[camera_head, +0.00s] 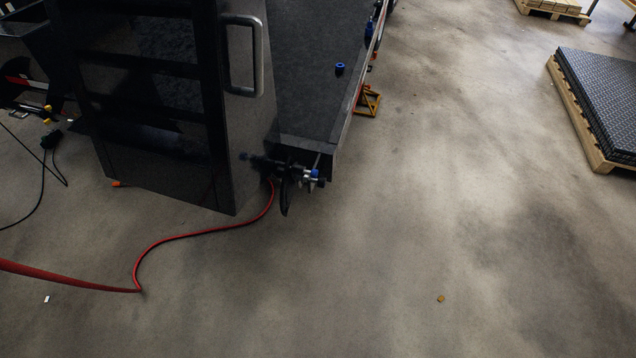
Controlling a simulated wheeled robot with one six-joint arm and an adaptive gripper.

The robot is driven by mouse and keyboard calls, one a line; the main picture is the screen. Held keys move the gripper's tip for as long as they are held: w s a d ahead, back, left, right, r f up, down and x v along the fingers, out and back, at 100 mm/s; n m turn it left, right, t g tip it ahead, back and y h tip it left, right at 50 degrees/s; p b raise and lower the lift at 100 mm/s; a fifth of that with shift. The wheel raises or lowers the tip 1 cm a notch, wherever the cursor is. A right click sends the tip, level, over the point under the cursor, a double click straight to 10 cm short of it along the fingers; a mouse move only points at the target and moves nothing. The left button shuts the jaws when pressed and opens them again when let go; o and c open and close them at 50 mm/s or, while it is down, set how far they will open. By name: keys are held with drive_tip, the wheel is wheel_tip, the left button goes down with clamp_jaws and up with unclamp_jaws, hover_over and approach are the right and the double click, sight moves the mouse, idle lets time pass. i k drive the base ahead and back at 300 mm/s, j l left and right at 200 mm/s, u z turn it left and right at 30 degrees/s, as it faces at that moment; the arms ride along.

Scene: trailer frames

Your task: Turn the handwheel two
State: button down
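No handwheel can be made out for certain. The dark trailer frame (308,95) runs from the upper middle down to a corner near the centre. At its lower end sits a small dark fitting (285,185) with silver and blue parts; its exact shape is too small to tell. A small blue round part (340,68) sits on the dark top surface. Further blue parts show along the frame's right edge near the top. My gripper is not in view.
A tall black cabinet-like structure with a silver handle (257,55) stands left of the frame. A red hose (180,238) crosses the floor at lower left. Pallets with dark sheets (605,95) lie right. Middle floor is open.

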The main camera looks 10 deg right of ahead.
sight(321, 182)
drive_tip(key=i+l, duration=0.15)
drive_tip(key=l, duration=0.15)
drive_tip(key=i+l, duration=0.3)
drive_tip(key=i, duration=0.25)
drive_tip(key=i+l+u, duration=0.15)
drive_tip(key=i+l, duration=0.15)
drive_tip(key=i, duration=0.25)
drive_tip(key=i+l, duration=0.35)
drive_tip(key=i, duration=0.2)
drive_tip(key=i+l+u, duration=0.1)
drive_tip(key=i+l, duration=0.3)
drive_tip(key=i, duration=0.15)
